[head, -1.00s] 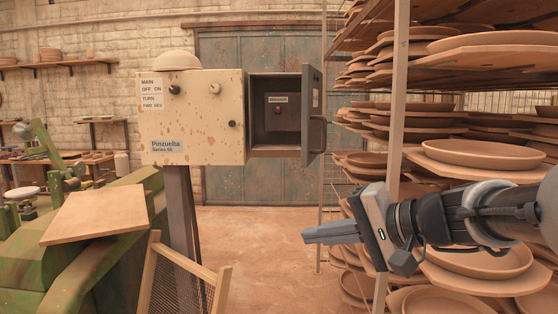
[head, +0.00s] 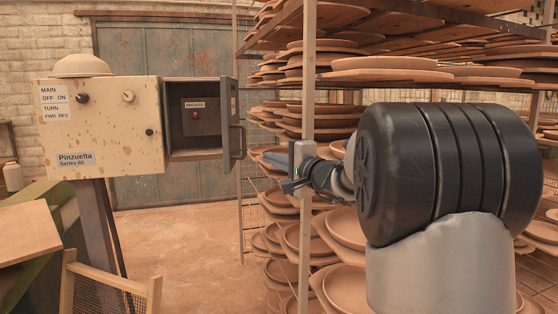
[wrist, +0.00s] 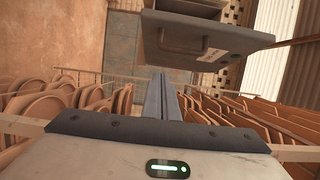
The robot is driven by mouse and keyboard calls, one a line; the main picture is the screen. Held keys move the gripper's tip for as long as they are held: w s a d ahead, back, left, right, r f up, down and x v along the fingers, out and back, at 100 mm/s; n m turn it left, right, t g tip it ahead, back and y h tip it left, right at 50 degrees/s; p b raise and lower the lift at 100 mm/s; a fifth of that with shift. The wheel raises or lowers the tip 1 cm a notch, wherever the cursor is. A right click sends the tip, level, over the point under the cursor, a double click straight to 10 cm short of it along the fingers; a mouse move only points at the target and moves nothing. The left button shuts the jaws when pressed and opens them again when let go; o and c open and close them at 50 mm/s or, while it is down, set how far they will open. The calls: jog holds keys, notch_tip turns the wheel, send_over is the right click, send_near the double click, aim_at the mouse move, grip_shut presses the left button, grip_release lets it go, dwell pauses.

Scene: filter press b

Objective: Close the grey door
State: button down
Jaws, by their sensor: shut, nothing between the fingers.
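The grey door (head: 229,122) hangs open at the right side of the speckled cream control box (head: 105,125). It stands out from the box's opening, and its handle is on its right face. The dark compartment shows a small breaker panel (head: 200,116). My gripper (head: 258,151) is to the right of the door, a little lower in the picture, with its fingers together and empty. In the wrist view, the door (wrist: 215,43) and its handle are beyond the closed fingers (wrist: 164,97), with no contact visible.
A tall rack of clay plates (head: 345,240) stands on the right, behind and around my arm. A rack post (head: 308,90) is close to my gripper. A wooden board (head: 25,235) and mesh frame (head: 110,285) are at lower left. The floor (head: 190,250) below the box is open.

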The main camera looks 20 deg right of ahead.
jog(key=w+a, duration=0.1)
jog(key=a, duration=0.1)
jog(key=w+a, duration=0.2)
jog(key=shift+a, duration=0.25)
dwell(0.4)
